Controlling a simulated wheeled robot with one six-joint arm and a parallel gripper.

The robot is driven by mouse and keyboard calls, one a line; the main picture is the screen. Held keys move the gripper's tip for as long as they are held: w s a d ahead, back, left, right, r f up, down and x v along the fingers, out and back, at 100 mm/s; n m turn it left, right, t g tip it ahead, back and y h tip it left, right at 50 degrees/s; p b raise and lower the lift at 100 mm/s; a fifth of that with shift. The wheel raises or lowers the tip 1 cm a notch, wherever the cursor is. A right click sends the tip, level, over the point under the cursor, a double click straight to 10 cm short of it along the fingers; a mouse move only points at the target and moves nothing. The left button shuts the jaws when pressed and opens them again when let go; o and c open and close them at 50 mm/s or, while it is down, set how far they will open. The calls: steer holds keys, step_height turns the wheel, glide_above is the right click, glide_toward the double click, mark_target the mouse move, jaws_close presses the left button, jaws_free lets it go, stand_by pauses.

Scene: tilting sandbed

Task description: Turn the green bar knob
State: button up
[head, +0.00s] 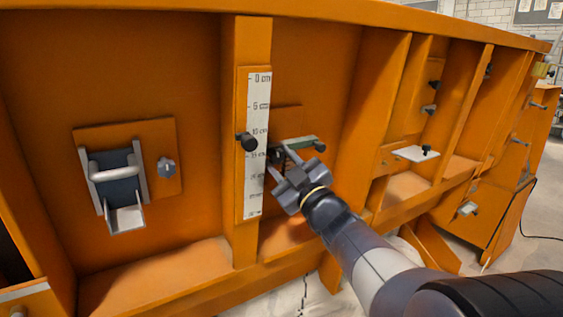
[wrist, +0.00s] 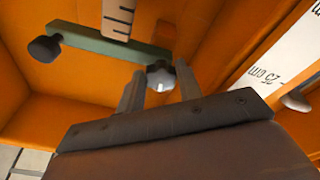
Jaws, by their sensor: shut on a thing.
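The green bar (head: 300,143) is mounted inside the orange recess right of the white scale. It also shows in the wrist view (wrist: 110,45), running from a black round knob (wrist: 45,48) to a grey lobed knob (wrist: 160,76) with a pale centre. My gripper (wrist: 158,86) has one finger on each side of the grey knob and is shut on it. In the head view my gripper (head: 282,158) reaches the bar's left end and mostly hides this knob. The black knob (head: 320,146) at the other end is free.
A white centimetre scale (head: 257,100) with a black knob (head: 248,142) stands on the post just left of my gripper. Further left are a metal bracket (head: 113,175) and a small grey knob (head: 166,166). Orange ribs and a small white plate (head: 415,153) lie right.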

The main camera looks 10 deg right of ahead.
steer(key=shift+f, duration=0.25)
steer(key=o, duration=0.6)
steer(key=shift+o, duration=1.4)
steer(key=shift+r, duration=0.2)
steer(key=shift+s, duration=0.1)
steer(key=v, duration=1)
steer(key=shift+s+b, duration=0.3)
steer(key=shift+b, duration=0.05)
steer(key=x, duration=1.1)
steer(key=shift+f+p, duration=0.15)
steer(key=shift+p, duration=0.2)
steer(key=shift+d+n, duration=0.15)
steer(key=shift+n, duration=0.15)
